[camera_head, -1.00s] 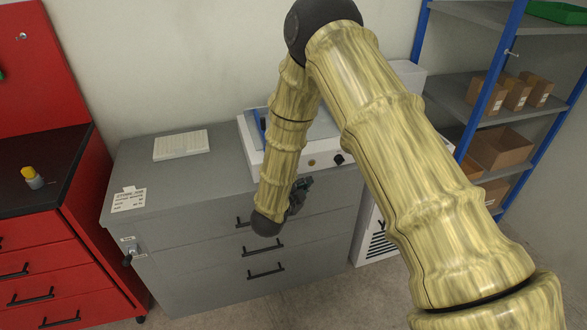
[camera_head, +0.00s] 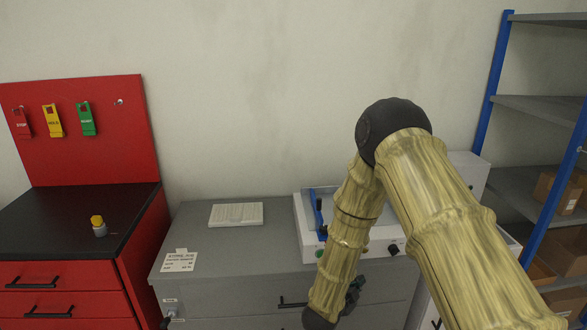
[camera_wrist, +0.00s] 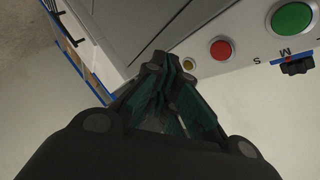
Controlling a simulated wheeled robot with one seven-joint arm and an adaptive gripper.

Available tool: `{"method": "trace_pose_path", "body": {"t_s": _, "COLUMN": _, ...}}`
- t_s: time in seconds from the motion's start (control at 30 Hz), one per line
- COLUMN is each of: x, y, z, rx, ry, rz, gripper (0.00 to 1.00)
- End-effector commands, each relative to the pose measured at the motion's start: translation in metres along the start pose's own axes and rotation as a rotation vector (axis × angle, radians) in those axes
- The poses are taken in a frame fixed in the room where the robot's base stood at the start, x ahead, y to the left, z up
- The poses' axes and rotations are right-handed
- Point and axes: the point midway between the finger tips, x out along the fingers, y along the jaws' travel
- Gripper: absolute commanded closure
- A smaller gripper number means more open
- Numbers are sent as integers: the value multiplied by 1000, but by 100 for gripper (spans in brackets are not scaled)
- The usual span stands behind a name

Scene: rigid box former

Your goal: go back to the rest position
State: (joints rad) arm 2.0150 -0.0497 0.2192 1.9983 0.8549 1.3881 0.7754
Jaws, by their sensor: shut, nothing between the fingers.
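My gripper (camera_wrist: 172,92) is shut and empty in the wrist view, its dark fingers together beside the front panel of a white machine (camera_wrist: 235,60). In the head view my gripper (camera_head: 354,290) is small and partly hidden behind my yellow-brown arm, in front of the grey cabinet's drawers. My arm is bent, with its dark elbow joint high and the wrist hanging low. The white machine (camera_head: 306,243) stands on the grey cabinet (camera_head: 225,255) behind my arm, which covers part of it.
A ribbed white block (camera_head: 236,214) and a label card (camera_head: 180,262) lie on the cabinet. At left, a red cabinet (camera_head: 150,235) bears a yellow-capped item (camera_head: 98,226) below a board with coloured tags (camera_head: 53,120). A blue-framed shelf (camera_head: 492,85) holds boxes at right.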

Motion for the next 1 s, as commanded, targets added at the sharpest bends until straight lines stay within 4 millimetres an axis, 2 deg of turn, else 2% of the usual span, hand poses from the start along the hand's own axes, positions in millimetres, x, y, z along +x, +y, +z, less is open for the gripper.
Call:
{"method": "trace_pose_path", "body": {"t_s": 0.03, "x": -3, "y": 25, "z": 6, "rx": -72, "ry": -53, "rz": 23, "gripper": 100}}
{"method": "trace_pose_path", "body": {"t_s": 0.17, "x": -20, "y": 93, "z": 21, "rx": -302, "ry": -234, "rz": 78, "gripper": 100}}
{"method": "trace_pose_path", "body": {"t_s": 0.27, "x": -42, "y": 147, "z": 29, "rx": -478, "ry": -383, "rz": 114, "gripper": 100}}
{"method": "trace_pose_path", "body": {"t_s": 0.4, "x": -81, "y": 218, "z": 31, "rx": -703, "ry": -591, "rz": 156, "gripper": 100}}
{"method": "trace_pose_path", "body": {"t_s": 0.47, "x": -100, "y": 247, "z": 29, "rx": -794, "ry": -683, "rz": 170, "gripper": 100}}
{"method": "trace_pose_path", "body": {"t_s": 0.6, "x": -150, "y": 309, "z": 17, "rx": -987, "ry": -899, "rz": 192, "gripper": 100}}
{"method": "trace_pose_path", "body": {"t_s": 0.7, "x": -189, "y": 347, "z": 4, "rx": -1108, "ry": -1054, "rz": 199, "gripper": 100}}
{"method": "trace_pose_path", "body": {"t_s": 0.8, "x": -223, "y": 376, "z": -11, "rx": -1201, "ry": -1189, "rz": 199, "gripper": 100}}
{"method": "trace_pose_path", "body": {"t_s": 0.9, "x": -249, "y": 395, "z": -24, "rx": -1268, "ry": -1293, "rz": 193, "gripper": 100}}
{"method": "trace_pose_path", "body": {"t_s": 1.0, "x": -266, "y": 406, "z": -33, "rx": -1305, "ry": -1358, "rz": 188, "gripper": 100}}
